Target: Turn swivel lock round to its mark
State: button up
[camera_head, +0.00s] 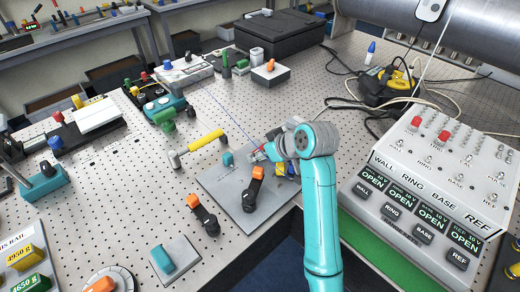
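My teal arm reaches in from the bottom right, and its grey wrist hides much of my gripper (262,154). The gripper is low over the back right of a grey plate (225,186); whether its fingers are open or touching anything cannot be told. On the plate are a black lever with an orange end (251,190) and a small teal block (227,159). A similar black lever with an orange end (205,216) lies left of the plate.
A grey control box (440,180) with a green front stands close to the right of my arm. A yellow-handled tool (200,142) lies behind the plate. A black case (280,34) stands at the back. Bare perforated tabletop (125,190) lies to the left.

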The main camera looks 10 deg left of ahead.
jog(key=shift+w+d+n+g+y, duration=0.15)
jog(key=shift+n+g+y, duration=0.35)
jog(key=shift+n+g, duration=0.7)
jog(key=shift+n, duration=0.5)
jog(key=shift+y, duration=0.3)
jog(key=shift+w+n+g, duration=0.1)
jog(key=shift+n+g, duration=0.3)
jog(key=shift+n, duration=0.2)
jog(key=shift+n+g, duration=1)
jog(key=shift+n, duration=0.2)
